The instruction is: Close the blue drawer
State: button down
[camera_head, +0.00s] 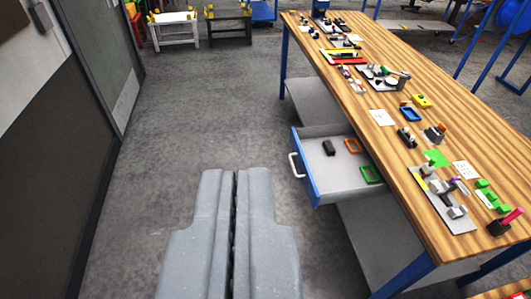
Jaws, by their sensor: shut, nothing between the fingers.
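The blue drawer (304,172) juts out to the left from under the wooden workbench and stands open. It has a blue front, a white handle (296,165) and a grey inside. A black block, an orange frame (352,146) and a green frame (371,174) lie in it. My gripper (227,172) is in the lower middle of the view, over the floor to the left of the drawer. Its two grey fingers are together with a thin dark seam between them, holding nothing. It appears apart from the drawer front and handle.
The workbench (381,101) runs along the right with many small parts and cards on it. A grey lower shelf (311,105) and blue legs are beneath. A door (100,50) and wall stand at left. Small stands (173,31) are at the back. The floor between is clear.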

aim_at(337, 178)
jog(key=u, duration=0.05)
jog(key=i, duration=1.4)
jog(key=z, duration=0.45)
